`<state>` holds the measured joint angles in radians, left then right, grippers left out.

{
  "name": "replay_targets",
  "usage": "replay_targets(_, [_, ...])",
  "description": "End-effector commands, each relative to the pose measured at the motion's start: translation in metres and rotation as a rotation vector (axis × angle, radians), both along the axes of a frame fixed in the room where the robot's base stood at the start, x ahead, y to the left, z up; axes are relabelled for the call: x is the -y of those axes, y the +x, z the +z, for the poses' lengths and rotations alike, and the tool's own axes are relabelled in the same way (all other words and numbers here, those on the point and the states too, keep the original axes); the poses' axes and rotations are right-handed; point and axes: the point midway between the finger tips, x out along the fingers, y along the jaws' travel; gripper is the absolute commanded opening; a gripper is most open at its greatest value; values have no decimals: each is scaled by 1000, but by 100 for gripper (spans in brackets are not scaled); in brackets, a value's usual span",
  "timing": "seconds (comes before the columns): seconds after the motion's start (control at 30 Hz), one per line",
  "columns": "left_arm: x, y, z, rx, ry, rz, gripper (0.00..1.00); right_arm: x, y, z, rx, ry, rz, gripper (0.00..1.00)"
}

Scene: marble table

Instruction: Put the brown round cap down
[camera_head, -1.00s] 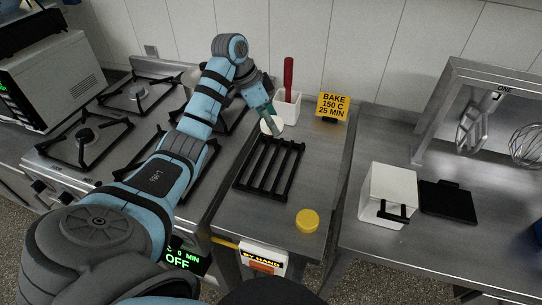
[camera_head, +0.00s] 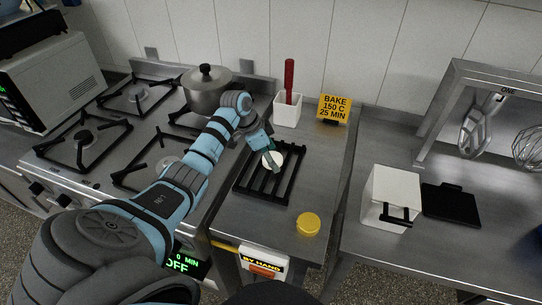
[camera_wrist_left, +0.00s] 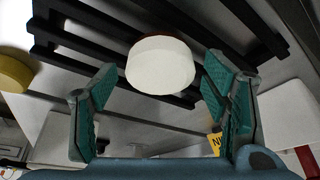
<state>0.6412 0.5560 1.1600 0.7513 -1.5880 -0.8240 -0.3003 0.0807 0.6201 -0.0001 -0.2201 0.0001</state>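A round cap (camera_head: 273,161), white on the side I see, is on the black slatted rack (camera_head: 252,189) near its far end. In the left wrist view the cap (camera_wrist_left: 160,68) shows a white face and a thin brown edge, with the rack slats (camera_wrist_left: 80,50) behind it. My left gripper (camera_head: 270,151) is right at the cap. In the left wrist view its green-padded fingers (camera_wrist_left: 160,80) are spread on either side, with small gaps to the cap. The cap seems to rest on the slats. My right gripper is not in view.
A yellow round cap (camera_head: 308,224) lies right of the rack's near end. A white holder (camera_head: 287,112) with a red handle and a yellow sign (camera_head: 334,107) stand behind. A pot (camera_head: 207,92) is on the stove. A white box (camera_head: 390,197) stands right.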

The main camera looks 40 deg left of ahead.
Motion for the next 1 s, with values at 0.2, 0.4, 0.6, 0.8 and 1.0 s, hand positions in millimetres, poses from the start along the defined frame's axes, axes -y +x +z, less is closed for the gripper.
replay_targets(0.2, [0, 0, 0, 0, 0, 0, 70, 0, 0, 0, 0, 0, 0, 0])
replay_targets(0.4, [-5, -5, 19, 2, 2, 1, 70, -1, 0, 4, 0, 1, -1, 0])
replay_targets(0.6, [-18, -22, 71, 2, 3, 1, 70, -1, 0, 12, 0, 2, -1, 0])
replay_targets(0.8, [-27, -34, 107, 2, 0, -1, 70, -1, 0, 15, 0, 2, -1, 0])
replay_targets(1.0, [-28, -37, 112, -1, -1, 1, 70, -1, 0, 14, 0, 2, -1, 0])
